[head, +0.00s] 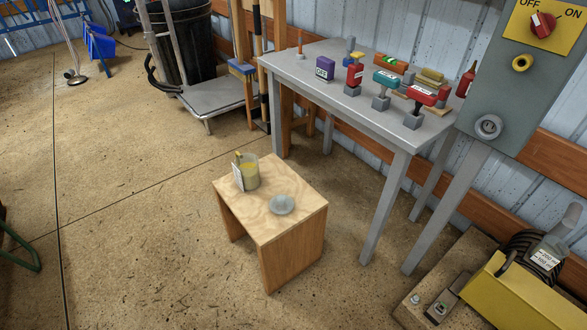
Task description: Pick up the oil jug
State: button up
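A small clear jug (251,174) with yellowish contents stands upright on a low plywood stool (297,215). It looks like the oil jug. A white label or card shows on its left side, and a small yellow piece shows at its upper left rim. A round grey dish or lid (283,205) lies on the stool to the right and in front of the jug, apart from it. My gripper is not in view.
A grey metal table (340,100) with several stamp-like tools stands behind the stool at right. A grey control box (520,80) stands farther right. A yellow object (520,295) and a labelled greyish container (548,254) sit bottom right. Floor left of the stool is clear.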

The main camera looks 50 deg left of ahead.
aim_at(246, 169)
jog(key=u, duration=2.05)
jog(key=i+j, duration=0.5)
jog(key=i+j+u, duration=0.1)
jog(key=i+j, duration=0.4)
jog(key=i, duration=0.1)
